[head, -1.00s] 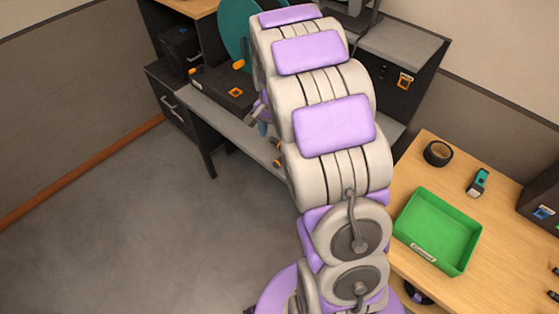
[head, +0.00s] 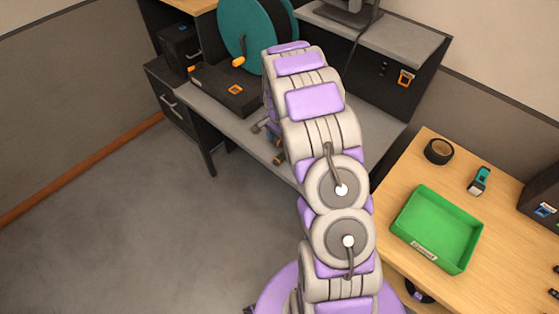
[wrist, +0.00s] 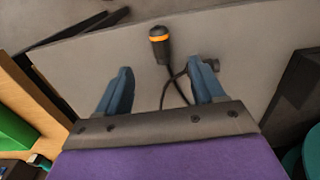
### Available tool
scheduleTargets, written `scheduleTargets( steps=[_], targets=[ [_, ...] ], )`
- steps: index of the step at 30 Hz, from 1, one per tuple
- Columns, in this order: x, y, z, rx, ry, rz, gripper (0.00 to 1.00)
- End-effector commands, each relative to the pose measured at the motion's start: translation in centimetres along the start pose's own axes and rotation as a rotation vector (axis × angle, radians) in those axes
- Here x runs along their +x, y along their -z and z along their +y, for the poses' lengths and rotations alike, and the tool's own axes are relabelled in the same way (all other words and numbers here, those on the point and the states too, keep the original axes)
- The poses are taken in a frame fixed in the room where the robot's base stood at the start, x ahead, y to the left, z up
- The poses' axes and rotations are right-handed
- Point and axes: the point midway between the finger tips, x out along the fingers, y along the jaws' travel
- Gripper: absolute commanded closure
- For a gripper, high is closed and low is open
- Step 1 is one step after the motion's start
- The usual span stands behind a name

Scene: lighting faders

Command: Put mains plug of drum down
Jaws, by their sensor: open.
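The mains plug (wrist: 159,42) is black with an orange ring. In the wrist view it lies on the grey bench top, just beyond the gap between my fingertips, with its black cord running back between the fingers. My gripper (wrist: 160,72) has its two blue fingers spread apart, with no plug between them. The teal cable drum (head: 246,35) stands on the grey bench in the head view, behind my arm, which partly hides it. A small part of the drum also shows at the right edge of the wrist view (wrist: 311,150).
The grey bench (head: 205,105) has a black box with an orange socket (head: 222,88) beside the drum. On the wooden table at right are a green tray (head: 435,228), a black tape roll (head: 439,151) and a teal-and-black tool (head: 480,181). The floor at left is clear.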

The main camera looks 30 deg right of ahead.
Motion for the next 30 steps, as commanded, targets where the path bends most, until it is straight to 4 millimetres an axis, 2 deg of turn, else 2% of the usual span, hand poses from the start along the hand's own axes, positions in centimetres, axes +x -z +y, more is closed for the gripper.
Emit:
scheduleTargets(
  steps=[1, 6, 14, 23, 30],
  targets=[
    [1.3, 0.0, 0.1, 0.000, -0.002, -0.002, 0.32],
    [4.3, -0.1, 0.1, 0.000, -0.005, -0.004, 0.32],
    [5.9, 0.0, 0.0, 0.000, 0.000, 0.000, 0.32],
    [10.0, 0.1, 0.0, 0.000, -0.003, -0.003, 0.32],
    [10.2, 0.1, -0.1, 0.000, -0.001, -0.001, 0.32]
  ],
)
